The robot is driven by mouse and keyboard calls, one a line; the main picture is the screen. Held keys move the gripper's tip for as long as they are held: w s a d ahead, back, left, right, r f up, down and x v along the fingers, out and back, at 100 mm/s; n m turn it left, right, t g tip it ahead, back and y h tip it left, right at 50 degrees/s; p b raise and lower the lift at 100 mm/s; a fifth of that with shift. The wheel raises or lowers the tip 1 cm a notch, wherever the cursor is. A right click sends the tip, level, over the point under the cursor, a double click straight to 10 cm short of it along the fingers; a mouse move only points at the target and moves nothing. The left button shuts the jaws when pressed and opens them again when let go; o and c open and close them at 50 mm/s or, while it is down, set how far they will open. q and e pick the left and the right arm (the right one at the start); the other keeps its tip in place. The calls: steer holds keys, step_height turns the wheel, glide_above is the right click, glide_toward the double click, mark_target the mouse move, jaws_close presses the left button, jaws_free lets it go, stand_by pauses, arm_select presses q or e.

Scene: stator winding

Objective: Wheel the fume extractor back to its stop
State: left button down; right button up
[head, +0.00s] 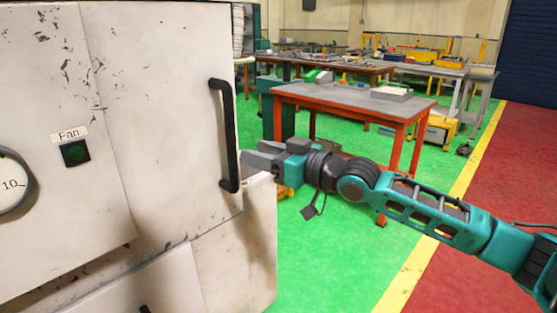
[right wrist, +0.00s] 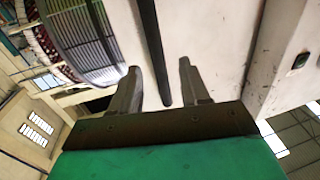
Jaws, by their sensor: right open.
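The fume extractor (head: 160,120) is a scuffed white cabinet filling the left of the head view, with a "Fan" label, a dark green button (head: 76,152) and a round dial. A black vertical bar handle (head: 226,135) stands out near its right edge. My right gripper (head: 252,159) is just right of the handle's lower half. In the right wrist view its two grey fingers (right wrist: 158,75) are apart, and the handle bar (right wrist: 152,40) shows between them. Contact cannot be told. My left gripper is out of view. The extractor's base and its stop are not visible.
A grey-topped workbench with an orange frame (head: 350,97) stands behind my right arm. More cluttered benches (head: 420,70) line the back. The green floor (head: 330,265) is clear at the front, bounded by a yellow line (head: 400,290) and a red floor strip (head: 510,150).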

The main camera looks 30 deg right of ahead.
steer(key=shift+v, duration=2.1)
steer(key=s+a+f+m+g+h, duration=0.15)
steer(key=s+f, duration=0.25)
steer(key=f, duration=0.6)
steer(key=s+a+f+h, duration=0.1)
steer(key=s+a+f, duration=0.25)
steer(key=f, duration=0.65)
steer(key=s+a+f+m+g+h, duration=0.1)
steer(key=s+a+f+h, duration=0.1)
steer(key=s+f, duration=0.5)
steer(key=s+f+m+g+h, duration=0.1)
steer(key=s+f+g+h, duration=0.1)
steer(key=s+f, duration=0.5)
step_height(320, 180, down, 4)
steer(key=shift+a+r+h, duration=0.15)
steer(key=shift+a+h, duration=0.15)
steer(key=shift+h, duration=0.05)
